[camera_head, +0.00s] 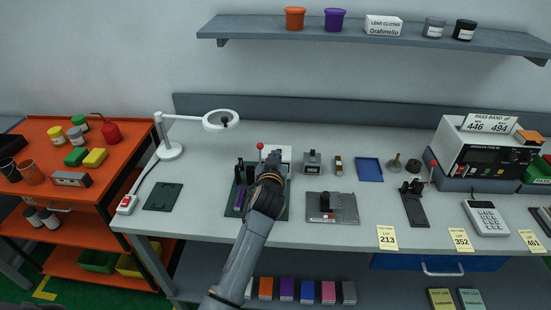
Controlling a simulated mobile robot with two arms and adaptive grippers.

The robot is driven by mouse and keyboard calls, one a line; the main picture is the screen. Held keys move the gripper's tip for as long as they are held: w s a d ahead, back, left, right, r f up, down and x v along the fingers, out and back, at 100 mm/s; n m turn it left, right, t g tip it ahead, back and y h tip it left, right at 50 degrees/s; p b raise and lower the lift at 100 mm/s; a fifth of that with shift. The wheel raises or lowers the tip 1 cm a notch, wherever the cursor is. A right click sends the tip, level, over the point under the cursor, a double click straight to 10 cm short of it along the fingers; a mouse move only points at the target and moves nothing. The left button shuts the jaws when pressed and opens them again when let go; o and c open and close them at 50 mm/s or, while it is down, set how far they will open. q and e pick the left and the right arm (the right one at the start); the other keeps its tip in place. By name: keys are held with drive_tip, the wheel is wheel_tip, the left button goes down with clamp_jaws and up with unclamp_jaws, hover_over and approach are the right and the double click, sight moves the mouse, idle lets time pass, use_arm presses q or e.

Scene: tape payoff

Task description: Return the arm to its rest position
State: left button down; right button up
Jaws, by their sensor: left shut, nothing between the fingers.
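My left arm reaches up from the bottom centre over the front of the grey workbench (350,234). My left gripper (272,160) is shut and empty. It is over the dark green mat (283,212), close to a red-knobbed lever (260,146) and a purple item (239,198). The arm and gripper hide part of the mat and what stands on it. I cannot tell whether the gripper touches anything there. My right gripper is not in view.
A grey fixture plate (345,208) lies just right of the arm, with a small counter block (312,163) behind it. A white magnifier lamp (170,150) stands at left. A tester (478,150) stands at right. An orange cart (110,160) is beside the bench.

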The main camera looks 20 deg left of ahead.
use_arm(q)
drive_tip(key=s+a+f+m+g+h, duration=0.1)
drive_tip(key=s+f+g, duration=0.3)
drive_tip(key=s, duration=0.5)
drive_tip(key=s+a+f+g, duration=0.1)
drive_tip(key=s+f, duration=0.6)
drive_tip(key=s, duration=0.2)
drive_tip(key=s+d+f+m+g+h, duration=0.1)
drive_tip(key=s+d+m+g+h, duration=0.15)
drive_tip(key=s, duration=0.95)
drive_tip(key=s+d+f+m+g+h, duration=0.15)
drive_tip(key=s+g, duration=0.25)
drive_tip(key=s, duration=0.8)
wheel_tip(320, 180, down, 30)
drive_tip(key=s+g+b, duration=0.1)
drive_tip(key=s+b, duration=0.1)
drive_tip(key=b, duration=0.1)
drive_tip(key=s+a+f+g+y+b, duration=0.1)
drive_tip(key=s+a+f, duration=0.1)
drive_tip(key=s+f, duration=1.4)
drive_tip(key=shift+s+a+f, duration=0.2)
drive_tip(key=shift+s+a, duration=0.05)
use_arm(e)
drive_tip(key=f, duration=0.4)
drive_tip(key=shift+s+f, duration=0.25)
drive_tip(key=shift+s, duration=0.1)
